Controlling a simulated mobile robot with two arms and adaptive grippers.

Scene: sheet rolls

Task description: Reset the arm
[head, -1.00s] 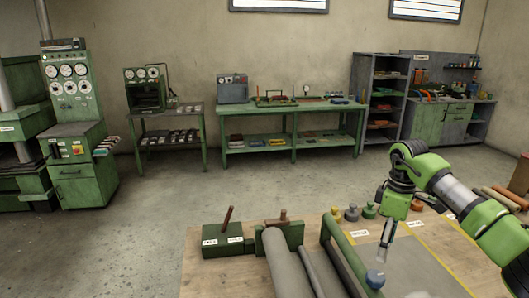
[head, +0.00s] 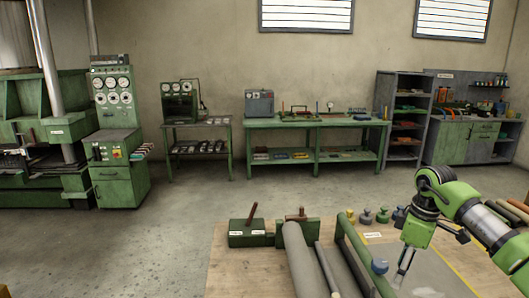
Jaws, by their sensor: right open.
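My right arm comes in from the right edge in the head view, green with dark joints. Its gripper (head: 404,268) points down above the grey sheet area at the right of the wooden worktable (head: 232,280). The gripper is open, and I see nothing held in it. My left gripper is not in view.
On the worktable are a grey roll (head: 300,262), a green bar (head: 356,252), green blocks (head: 247,233) and several coloured weights (head: 366,216). Green benches (head: 312,123), shelves (head: 402,115) and a gauge machine (head: 118,140) stand along the wall. The floor between is clear.

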